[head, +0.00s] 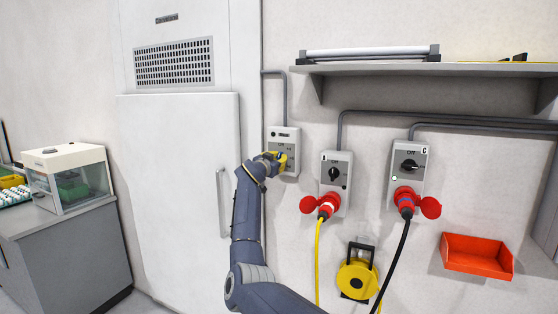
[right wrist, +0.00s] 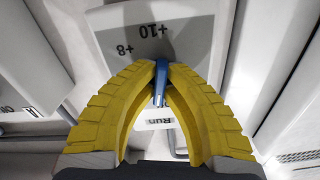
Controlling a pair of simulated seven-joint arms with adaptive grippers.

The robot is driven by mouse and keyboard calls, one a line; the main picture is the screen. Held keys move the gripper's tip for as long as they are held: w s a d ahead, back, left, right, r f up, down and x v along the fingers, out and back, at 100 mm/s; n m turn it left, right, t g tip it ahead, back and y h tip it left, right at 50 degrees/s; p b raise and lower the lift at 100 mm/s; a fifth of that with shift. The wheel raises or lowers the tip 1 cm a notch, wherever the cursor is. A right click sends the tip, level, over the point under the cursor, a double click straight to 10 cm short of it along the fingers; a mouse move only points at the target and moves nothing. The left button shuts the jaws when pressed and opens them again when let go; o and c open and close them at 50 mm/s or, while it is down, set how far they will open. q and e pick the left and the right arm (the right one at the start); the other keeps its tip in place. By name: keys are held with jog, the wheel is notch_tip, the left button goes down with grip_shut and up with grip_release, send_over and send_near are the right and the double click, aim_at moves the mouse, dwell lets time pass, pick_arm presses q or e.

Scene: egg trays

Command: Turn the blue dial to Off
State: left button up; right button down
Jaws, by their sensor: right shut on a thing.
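The blue dial (right wrist: 161,82) shows in the right wrist view on a light grey control box (right wrist: 178,38). The labels "+10", "+8" and "Run" appear upside down around it. My right gripper (right wrist: 162,72) is shut on the dial, with a yellow finger on each side. The dial's narrow grip runs nearly upright in this view, its lower end towards "Run". In the head view, my right gripper (head: 275,158) is at the lower part of the wall control box (head: 286,133) and hides the dial. My left gripper is out of view.
Right of the box are two switch boxes (head: 341,158) (head: 418,155) with red plugs and hanging cables. A tall white door (head: 178,190) with a handle is on the left. A shelf (head: 400,69) is above; a red bin (head: 478,257) and yellow reel (head: 357,279) are lower right.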

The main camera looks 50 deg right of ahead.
jog(key=shift+n, duration=1.4)
jog(key=c, duration=1.5)
grip_release()
jog(key=v, duration=1.2)
jog(key=shift+r, duration=0.1)
